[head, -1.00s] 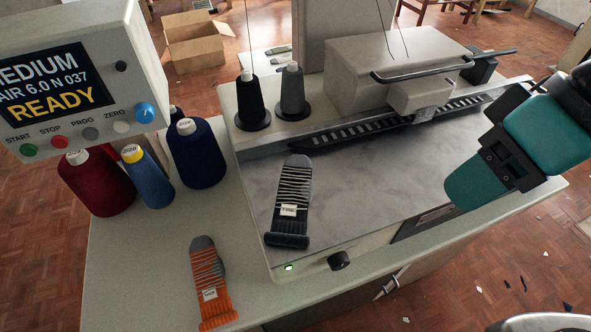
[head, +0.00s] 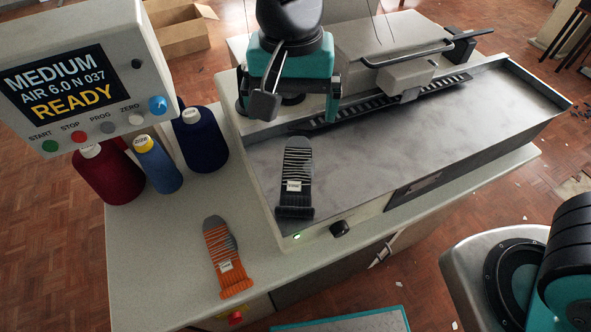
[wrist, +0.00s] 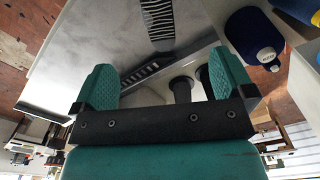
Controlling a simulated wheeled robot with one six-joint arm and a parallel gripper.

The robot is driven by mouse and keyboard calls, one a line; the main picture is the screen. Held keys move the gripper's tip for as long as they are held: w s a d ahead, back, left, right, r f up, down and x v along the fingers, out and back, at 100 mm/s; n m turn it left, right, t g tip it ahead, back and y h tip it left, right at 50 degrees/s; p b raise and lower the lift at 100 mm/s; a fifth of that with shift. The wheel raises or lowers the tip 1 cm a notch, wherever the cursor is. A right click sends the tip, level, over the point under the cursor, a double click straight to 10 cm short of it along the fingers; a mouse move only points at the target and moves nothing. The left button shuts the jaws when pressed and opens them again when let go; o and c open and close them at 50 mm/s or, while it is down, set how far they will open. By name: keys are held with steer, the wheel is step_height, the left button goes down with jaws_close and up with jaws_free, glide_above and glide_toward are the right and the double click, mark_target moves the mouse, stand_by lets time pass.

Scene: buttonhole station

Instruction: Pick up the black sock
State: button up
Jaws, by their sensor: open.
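The black sock (head: 295,180), dark with pale stripes and a small white label, lies flat on the grey bed of the machine, near its front left corner. In the wrist view part of the sock (wrist: 157,22) shows at the top edge, beyond the fingertips. My gripper (head: 297,108) is open and empty. It hangs above the back left of the machine bed, behind the sock and apart from it. Its two teal fingers stand wide apart in the wrist view (wrist: 166,78).
An orange and grey sock (head: 226,262) lies on the table (head: 150,265) at front left. Red, blue and navy thread cones (head: 201,140) stand at the left, near the control box (head: 75,75). A slotted rail (head: 355,108) runs along the back of the bed. The bed's right side is clear.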

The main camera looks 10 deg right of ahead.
glide_above(296, 176)
steer(key=f, duration=1)
steer(key=shift+s+a+f+p, duration=0.1)
steer(key=shift+a+f+p, duration=0.1)
steer(key=shift+f+p, duration=0.2)
steer(key=shift+d+f+p, duration=0.15)
steer(key=shift+f+p, duration=0.15)
steer(key=shift+f, duration=1.05)
steer(key=shift+d+f+p, duration=0.15)
steer(key=shift+f+p, duration=0.1)
steer(key=shift+f, duration=1.05)
steer(key=c, duration=0.9)
